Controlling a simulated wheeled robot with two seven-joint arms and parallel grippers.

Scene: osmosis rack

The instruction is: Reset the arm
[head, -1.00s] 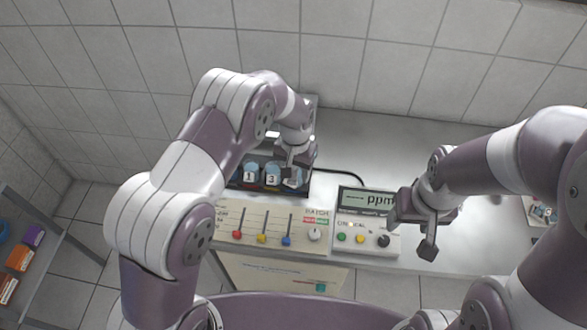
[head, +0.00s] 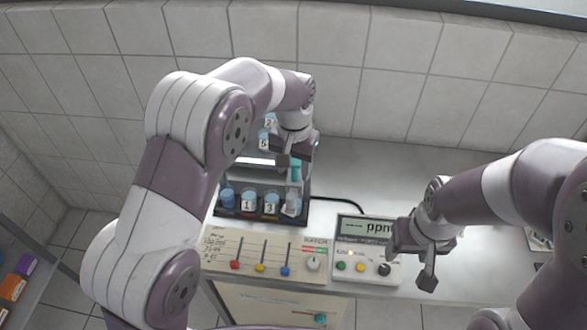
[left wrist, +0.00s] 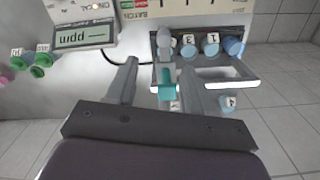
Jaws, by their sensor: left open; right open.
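My left gripper (head: 293,172) is open above the right end of the dark rack (head: 233,217), which holds several numbered blue cylinders. In the left wrist view its two fingers (left wrist: 160,88) are spread, with a teal piece (left wrist: 167,91) and a pale grey rounded part seen between them. I cannot tell how far below the fingers these lie. A pale cylinder (head: 291,206) stands at the rack's right end, beside the cylinders marked 1 (head: 248,204) and 3 (head: 270,206). My right gripper (head: 412,262) is open and empty, at the right of the ppm meter.
A ppm meter (head: 366,228) with buttons and a panel with red, yellow and blue sliders (head: 262,252) stand along the counter's front. More numbered blue cylinders (head: 267,123) are higher up behind. The counter (head: 385,170) is clear at back right. A shelf (head: 40,245) stands left.

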